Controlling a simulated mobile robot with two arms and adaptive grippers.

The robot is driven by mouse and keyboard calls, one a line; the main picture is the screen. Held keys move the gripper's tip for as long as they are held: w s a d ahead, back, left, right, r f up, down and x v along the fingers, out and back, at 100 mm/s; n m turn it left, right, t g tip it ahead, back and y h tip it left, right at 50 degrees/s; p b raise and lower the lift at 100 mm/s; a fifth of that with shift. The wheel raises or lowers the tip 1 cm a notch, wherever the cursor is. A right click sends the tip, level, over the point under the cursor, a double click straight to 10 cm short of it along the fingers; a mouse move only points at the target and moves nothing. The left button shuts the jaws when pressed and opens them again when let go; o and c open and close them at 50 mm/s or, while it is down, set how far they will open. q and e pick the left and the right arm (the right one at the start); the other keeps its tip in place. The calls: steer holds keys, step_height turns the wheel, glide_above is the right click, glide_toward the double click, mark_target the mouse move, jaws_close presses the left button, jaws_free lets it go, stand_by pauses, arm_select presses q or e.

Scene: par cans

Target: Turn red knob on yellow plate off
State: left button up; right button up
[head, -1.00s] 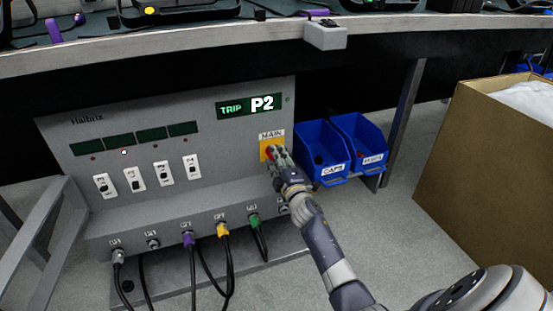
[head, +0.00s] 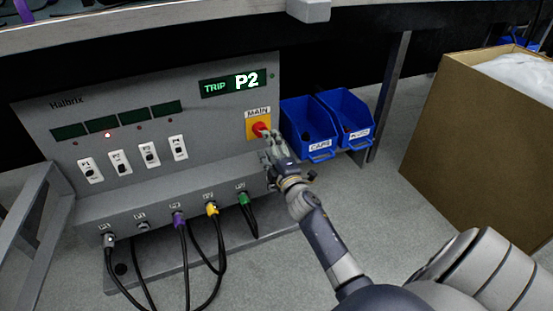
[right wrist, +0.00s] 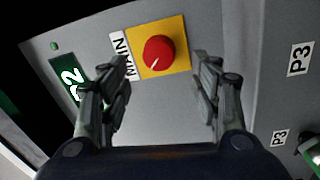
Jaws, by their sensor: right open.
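The red knob (head: 260,130) sits on the yellow plate (head: 251,134) under the MAIN label, at the right side of the grey panel. In the right wrist view the red knob (right wrist: 159,54) shows a small white mark toward its lower left edge, on the yellow plate (right wrist: 176,24). My right gripper (head: 269,137) is just in front of the plate. In the right wrist view my right gripper (right wrist: 157,65) is open and empty, with its fingers apart on either side of the knob and no visible contact. My left gripper is not in view.
The grey panel (head: 215,125) has a display (head: 233,83) reading TRIP P2, several white switches and several cables plugged in below. Blue bins (head: 308,125) stand right of the panel. A cardboard box (head: 470,140) is farther right. A table edge runs above.

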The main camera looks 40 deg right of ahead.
steer(key=v, duration=0.6)
steer(key=shift+s, duration=0.25)
steer(key=shift+a, duration=0.15)
